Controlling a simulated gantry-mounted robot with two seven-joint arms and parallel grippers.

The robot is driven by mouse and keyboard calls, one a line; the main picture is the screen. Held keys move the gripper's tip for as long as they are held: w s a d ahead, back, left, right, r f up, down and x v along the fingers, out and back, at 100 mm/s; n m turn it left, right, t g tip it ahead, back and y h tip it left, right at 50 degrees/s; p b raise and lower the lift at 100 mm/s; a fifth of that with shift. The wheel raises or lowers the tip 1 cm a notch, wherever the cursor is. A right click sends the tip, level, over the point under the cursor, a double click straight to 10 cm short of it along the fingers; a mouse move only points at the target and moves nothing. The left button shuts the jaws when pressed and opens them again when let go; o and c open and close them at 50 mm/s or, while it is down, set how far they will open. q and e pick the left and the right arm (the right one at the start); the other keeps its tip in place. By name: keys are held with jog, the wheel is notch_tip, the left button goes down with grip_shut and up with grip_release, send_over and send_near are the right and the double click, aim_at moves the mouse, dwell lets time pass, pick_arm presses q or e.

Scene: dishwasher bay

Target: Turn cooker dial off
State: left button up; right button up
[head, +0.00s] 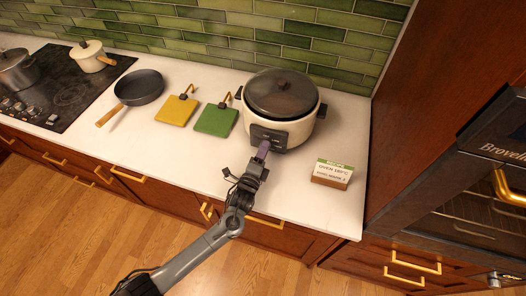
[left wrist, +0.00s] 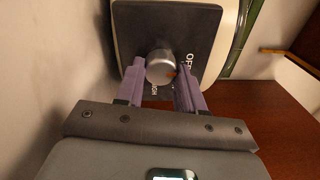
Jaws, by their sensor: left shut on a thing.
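The cooker (head: 290,126) is a cream pot with a dark lid, on the white counter against the tiled wall. Its black control panel (head: 282,138) faces the counter's front edge. My left gripper (head: 263,149) is at this panel. In the left wrist view its purple fingers (left wrist: 160,75) stand on both sides of the round silver dial (left wrist: 160,67) and are shut on it. My right gripper is not in view.
A recipe sign (head: 332,174) stands on the counter to the cooker's right. A green board (head: 216,120), a yellow board (head: 176,109) and a frying pan (head: 139,87) lie to its left. Farther left is a hob (head: 68,95) with pots. An oven (head: 480,205) is at the right.

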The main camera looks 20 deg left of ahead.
pick_arm(q)
jog(key=o, duration=1)
jog(key=s, duration=1)
jog(key=shift+f, duration=0.3)
jog(key=shift+s, duration=0.45)
